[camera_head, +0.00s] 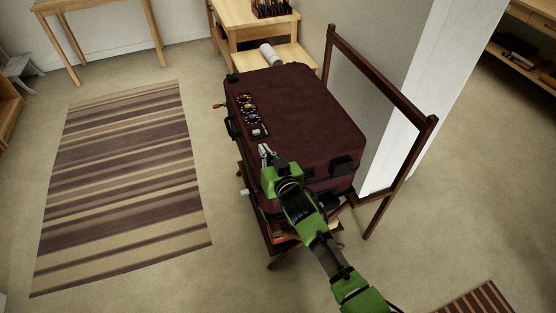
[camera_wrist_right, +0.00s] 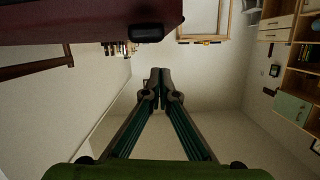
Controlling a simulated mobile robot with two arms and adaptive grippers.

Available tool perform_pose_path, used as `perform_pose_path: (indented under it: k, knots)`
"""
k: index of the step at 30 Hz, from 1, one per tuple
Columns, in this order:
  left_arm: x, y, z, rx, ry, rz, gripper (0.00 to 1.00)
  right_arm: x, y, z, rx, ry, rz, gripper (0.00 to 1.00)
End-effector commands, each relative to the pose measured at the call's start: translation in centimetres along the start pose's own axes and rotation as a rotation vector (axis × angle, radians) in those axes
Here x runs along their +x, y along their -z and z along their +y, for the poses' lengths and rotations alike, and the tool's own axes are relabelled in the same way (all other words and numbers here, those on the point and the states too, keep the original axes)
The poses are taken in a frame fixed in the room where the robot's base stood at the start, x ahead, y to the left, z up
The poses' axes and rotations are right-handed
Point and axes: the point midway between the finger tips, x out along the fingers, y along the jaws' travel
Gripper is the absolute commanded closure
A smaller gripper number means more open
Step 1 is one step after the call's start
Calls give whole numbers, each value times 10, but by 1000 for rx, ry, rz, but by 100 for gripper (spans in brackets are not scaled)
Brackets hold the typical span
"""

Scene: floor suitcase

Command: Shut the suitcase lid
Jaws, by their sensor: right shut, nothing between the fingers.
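The dark maroon suitcase (camera_head: 300,110) lies flat on a low wooden stand. Its broad top lies down over the body, and I cannot make out a gap along the seam. A black handle (camera_head: 233,127) is on its left side, and stickers run along the top's left edge. My right gripper (camera_head: 264,150) is shut and empty at the suitcase's near left edge; I cannot tell if it touches. In the right wrist view, the shut fingertips (camera_wrist_right: 160,78) point into open room, with the suitcase (camera_wrist_right: 75,22) at upper left. My left gripper is not in view.
A dark wooden frame (camera_head: 375,70) rises just right of the suitcase, beside a wall corner (camera_head: 410,110). A small wooden table (camera_head: 255,22) stands behind. A striped rug (camera_head: 130,180) covers the floor at left, which is clear.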

Motion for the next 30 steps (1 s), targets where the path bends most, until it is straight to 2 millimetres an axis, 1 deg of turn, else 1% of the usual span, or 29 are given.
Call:
perform_pose_path:
  k: [1, 3, 9, 12, 15, 19, 24, 26, 28, 29, 30]
  knots:
    - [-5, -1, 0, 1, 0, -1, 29, -9, 2, 1, -1, -1, -1, 100]
    - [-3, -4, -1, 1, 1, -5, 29, -23, 2, 0, -2, 0, 2, 100]
    - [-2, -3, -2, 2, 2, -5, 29, -61, 4, -1, -2, 0, 7, 100]
    - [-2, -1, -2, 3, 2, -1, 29, -77, 5, -1, -2, 0, 7, 100]
    - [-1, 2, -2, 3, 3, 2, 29, -89, 5, -2, -2, 0, 8, 100]
    - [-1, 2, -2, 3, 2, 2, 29, -98, 6, -2, -2, 1, 9, 100]
    - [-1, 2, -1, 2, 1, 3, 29, -100, 7, -2, -3, 0, 9, 100]
    - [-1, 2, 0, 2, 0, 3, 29, -100, 4, -1, -3, -1, 5, 100]
    - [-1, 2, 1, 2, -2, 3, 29, -99, -8, 2, -5, -6, -16, 100]
    - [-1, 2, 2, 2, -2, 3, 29, -98, -18, 4, -7, -9, -32, 100]
    - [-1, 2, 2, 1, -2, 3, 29, -98, -34, 8, -10, -15, -60, 100]
